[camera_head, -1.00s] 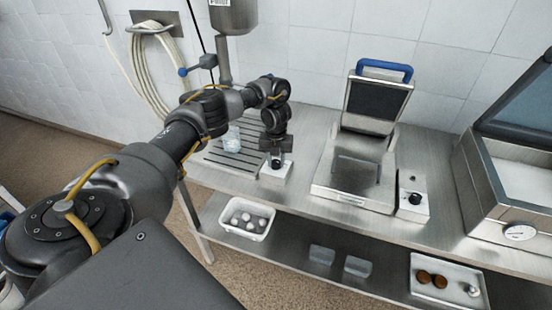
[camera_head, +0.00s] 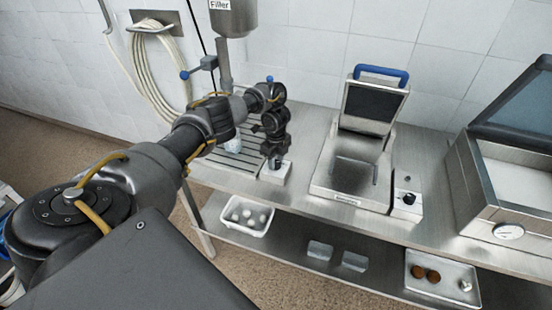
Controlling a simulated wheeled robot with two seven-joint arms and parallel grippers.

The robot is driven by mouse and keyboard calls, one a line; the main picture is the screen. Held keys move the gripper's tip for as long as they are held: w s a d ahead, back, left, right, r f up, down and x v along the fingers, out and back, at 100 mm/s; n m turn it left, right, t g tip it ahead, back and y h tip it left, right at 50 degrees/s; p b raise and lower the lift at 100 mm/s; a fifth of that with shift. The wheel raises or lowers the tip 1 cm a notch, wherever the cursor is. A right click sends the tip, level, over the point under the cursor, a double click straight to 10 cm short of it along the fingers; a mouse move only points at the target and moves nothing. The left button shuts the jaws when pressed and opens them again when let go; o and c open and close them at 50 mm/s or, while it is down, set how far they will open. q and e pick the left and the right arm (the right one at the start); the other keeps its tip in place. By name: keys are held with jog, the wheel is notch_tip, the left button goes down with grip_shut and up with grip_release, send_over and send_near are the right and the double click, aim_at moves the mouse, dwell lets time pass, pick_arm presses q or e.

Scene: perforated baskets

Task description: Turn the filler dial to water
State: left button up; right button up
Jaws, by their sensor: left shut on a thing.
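The filler (camera_head: 232,18) is a steel cylinder at the top, labelled "Filler", with a spout pipe below it. Its dial sits on a small light control box (camera_head: 277,175) at the front edge of the counter, right of the slatted drip tray (camera_head: 238,163). My left gripper (camera_head: 275,163) points down onto the top of this box and is shut on the dial, which it mostly hides. The dial's markings cannot be read from here. A clear container (camera_head: 233,146) stands on the drip tray, partly behind my left arm. My right gripper is not in view.
A press with a raised lid and blue handle (camera_head: 381,74) stands right of the box, with its own black knob (camera_head: 409,198). A steel chamber machine (camera_head: 508,190) is at the far right. The lower shelf holds a white basket (camera_head: 233,229) and a tray (camera_head: 442,292).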

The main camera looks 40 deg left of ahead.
aim_at(276, 162)
pick_arm(q)
jog(key=shift+n+p, duration=0.45)
jog(key=shift+n, duration=0.65)
jog(key=o, duration=1)
jog(key=shift+a, duration=0.1)
jog(key=shift+c, duration=0.2)
notch_tip(276, 162, up, 11)
jog(key=p, duration=0.3)
jog(key=shift+p, duration=0.35)
jog(key=shift+f, duration=0.2)
